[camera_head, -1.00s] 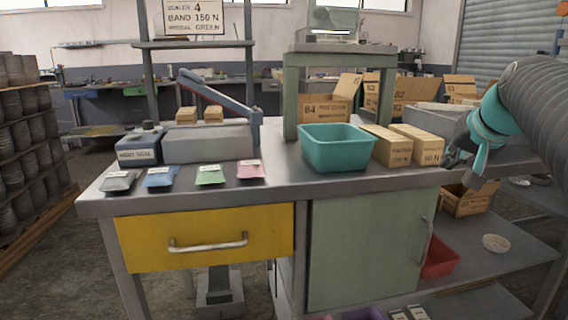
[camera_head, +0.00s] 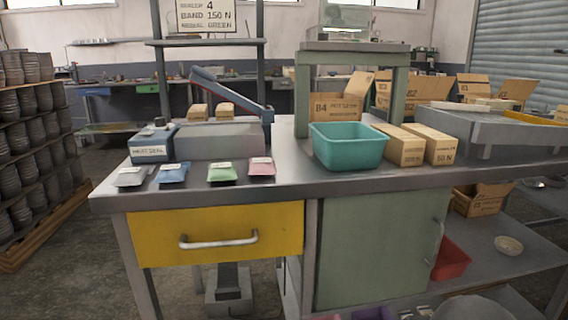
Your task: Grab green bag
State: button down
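The green bag (camera_head: 222,173) lies flat near the front edge of the grey workbench (camera_head: 290,186), with a white label at its top. It sits between a blue bag (camera_head: 172,174) on its left and a pink bag (camera_head: 262,167) on its right. A grey bag (camera_head: 132,177) lies at the far left of the row. The bags look apart from each other. My gripper is not in view; only a rounded grey part, perhaps of my arm, shows at the bottom right.
A heat sealer (camera_head: 218,141) with a raised blue lever stands behind the bags. A teal bin (camera_head: 346,147) and cardboard boxes (camera_head: 404,148) stand to the right. A yellow drawer (camera_head: 215,233) is below. The bench top between the pink bag and the bin is clear.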

aim_at(221, 172)
jog(key=z, duration=2.75)
jog(key=k, duration=2.05)
jog(key=u, duration=2.45)
